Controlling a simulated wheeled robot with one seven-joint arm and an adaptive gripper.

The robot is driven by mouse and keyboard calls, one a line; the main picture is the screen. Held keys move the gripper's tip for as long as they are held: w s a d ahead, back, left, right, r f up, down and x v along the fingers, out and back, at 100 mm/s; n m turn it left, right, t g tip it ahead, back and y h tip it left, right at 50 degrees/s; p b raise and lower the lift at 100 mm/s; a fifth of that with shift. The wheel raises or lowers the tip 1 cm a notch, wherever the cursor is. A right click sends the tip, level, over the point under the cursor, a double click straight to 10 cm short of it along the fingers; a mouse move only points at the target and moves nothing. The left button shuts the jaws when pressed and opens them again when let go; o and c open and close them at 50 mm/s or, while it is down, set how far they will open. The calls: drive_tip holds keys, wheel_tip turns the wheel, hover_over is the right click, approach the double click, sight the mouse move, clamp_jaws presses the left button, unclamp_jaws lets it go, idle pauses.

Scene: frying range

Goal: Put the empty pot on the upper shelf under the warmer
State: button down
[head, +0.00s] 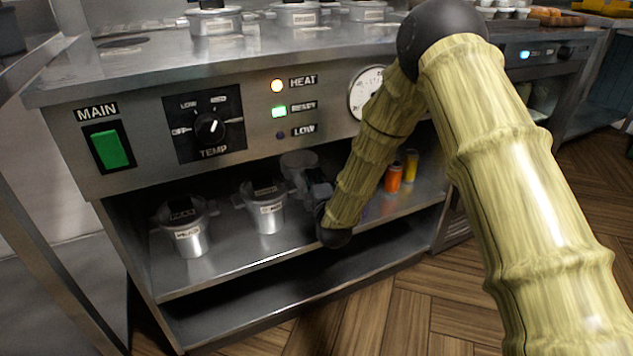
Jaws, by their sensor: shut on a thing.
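My gripper (312,188) reaches in over the upper shelf (245,250) under the warmer (226,180). It is shut on a grey metal pot (298,163), which looks lighter inside than its neighbours. My arm and gripper partly hide this pot, and I cannot tell whether its base touches the shelf. Two labelled metal pots with dark tops stand upright on the same shelf to the left: a left pot (190,235) and a middle pot (267,208). The held pot is just right of and behind the middle pot.
An orange jar (393,178) and a yellow jar (411,165) stand on the shelf right of my forearm. A lower shelf (280,298) below looks empty. The control panel (235,125) overhangs the shelf. More pots (214,22) sit in the top.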

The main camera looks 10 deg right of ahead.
drive_tip(key=c, duration=1.5)
unclamp_jaws()
drive_tip(key=shift+r, duration=0.1)
drive_tip(key=shift+s+d+p, duration=0.15)
drive_tip(key=shift+s+p, duration=0.65)
drive_tip(key=shift+s, duration=1.2)
drive_tip(key=shift+s+d+p, duration=0.2)
drive_tip(key=shift+s+p, duration=0.55)
drive_tip(key=shift+s, duration=1.25)
drive_tip(key=shift+s+d+p, duration=0.15)
drive_tip(key=shift+s+p, duration=0.65)
drive_tip(key=shift+s, duration=1.2)
